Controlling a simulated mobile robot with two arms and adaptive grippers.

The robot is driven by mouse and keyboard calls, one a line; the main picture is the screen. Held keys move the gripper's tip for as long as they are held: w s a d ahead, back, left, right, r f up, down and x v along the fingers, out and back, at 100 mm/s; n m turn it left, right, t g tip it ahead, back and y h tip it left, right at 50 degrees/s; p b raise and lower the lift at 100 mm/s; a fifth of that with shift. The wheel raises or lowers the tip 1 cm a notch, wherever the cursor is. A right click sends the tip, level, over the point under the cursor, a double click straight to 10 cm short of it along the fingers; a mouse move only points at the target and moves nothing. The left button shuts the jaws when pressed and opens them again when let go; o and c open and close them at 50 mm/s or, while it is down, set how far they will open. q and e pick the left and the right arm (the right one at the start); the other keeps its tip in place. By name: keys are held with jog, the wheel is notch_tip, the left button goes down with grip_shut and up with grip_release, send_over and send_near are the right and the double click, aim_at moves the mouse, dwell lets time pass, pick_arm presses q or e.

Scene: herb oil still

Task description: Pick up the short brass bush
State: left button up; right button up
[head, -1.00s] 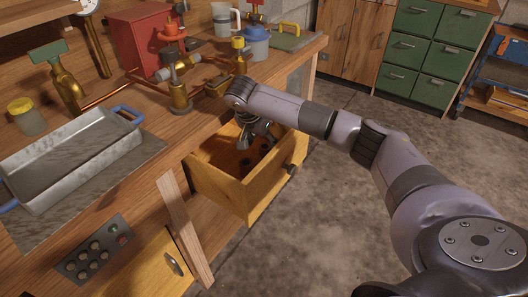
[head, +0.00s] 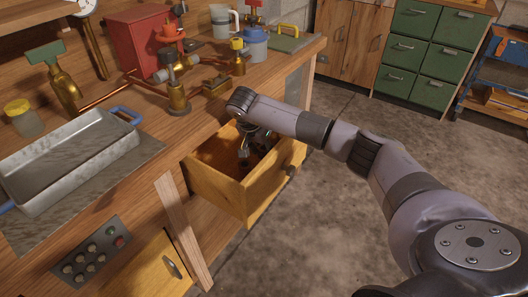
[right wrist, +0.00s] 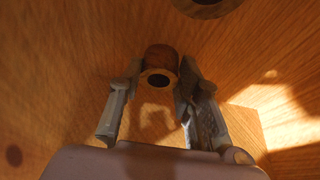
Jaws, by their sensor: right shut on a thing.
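A short brass bush (right wrist: 158,58), brownish with a dark bore, sits between the two fingertips of my right gripper (right wrist: 160,72) in the right wrist view. The fingers are shut on it, one on each side. In the head view my right gripper (head: 255,150) reaches down into the open wooden drawer (head: 272,187), and the bush is too small and dark there to make out surely. I cannot tell whether the bush still touches the drawer floor. My left gripper is not in view.
Another round part (right wrist: 205,5) with a dark bore is cut off at the top of the right wrist view. Drawer walls surround the gripper. The workbench above holds a metal tray (head: 75,157) and brass fittings (head: 177,98). Floor to the right is clear.

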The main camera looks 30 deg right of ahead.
jog(key=c, duration=0.4)
jog(key=shift+r, duration=0.15)
jog(key=shift+c, duration=0.2)
